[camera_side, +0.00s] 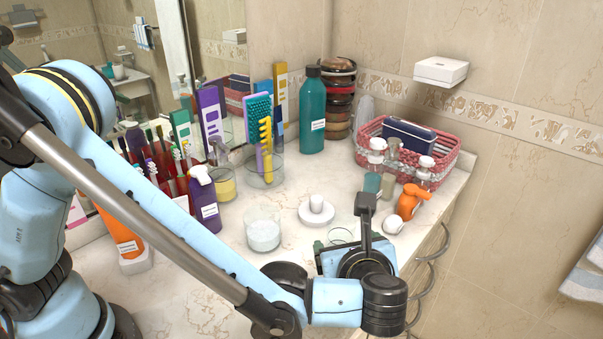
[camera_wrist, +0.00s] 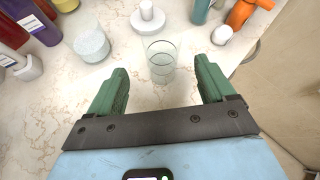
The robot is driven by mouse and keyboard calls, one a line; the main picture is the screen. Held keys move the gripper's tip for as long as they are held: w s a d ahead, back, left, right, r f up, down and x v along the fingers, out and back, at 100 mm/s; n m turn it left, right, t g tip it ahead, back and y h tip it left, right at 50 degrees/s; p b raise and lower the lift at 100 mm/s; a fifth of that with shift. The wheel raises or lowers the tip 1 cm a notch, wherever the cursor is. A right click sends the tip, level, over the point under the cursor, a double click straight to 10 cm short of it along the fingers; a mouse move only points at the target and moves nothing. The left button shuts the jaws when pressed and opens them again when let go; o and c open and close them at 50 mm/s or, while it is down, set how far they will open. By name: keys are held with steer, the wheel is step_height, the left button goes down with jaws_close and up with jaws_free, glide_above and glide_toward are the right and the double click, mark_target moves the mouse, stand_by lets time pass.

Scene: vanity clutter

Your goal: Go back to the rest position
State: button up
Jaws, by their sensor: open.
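My gripper (camera_wrist: 160,85) is open in the wrist view, with its two green fingers spread wide. Nothing is held between them. A clear empty glass (camera_wrist: 160,62) stands on the counter just ahead of the fingertips, apart from both fingers as far as I can tell. In the side view my gripper (camera_side: 338,240) is over the front right of the counter, largely hidden behind my wrist. The rim of the clear glass (camera_side: 341,236) shows just behind it.
A glass with white contents (camera_side: 263,232) and a white round holder (camera_side: 316,211) stand close by. An orange pump bottle (camera_side: 411,200) and a pink basket (camera_side: 452,165) are at right. Bottles, including a purple one (camera_side: 204,205), crowd the left. The counter edge with hooped handles (camera_side: 440,240) is near.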

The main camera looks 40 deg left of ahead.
steer(key=s+a+r+n+h, duration=0.2)
steer(key=s+a+n+h, duration=0.2)
steer(key=a+n, duration=0.6)
steer(key=s+a+r+n+g+h, duration=0.1)
steer(key=s+a+r+n+h, duration=0.2)
steer(key=a+n, duration=0.7)
steer(key=s+n+h, duration=0.1)
steer(key=n, duration=0.4)
steer(key=shift+s+a, duration=0.15)
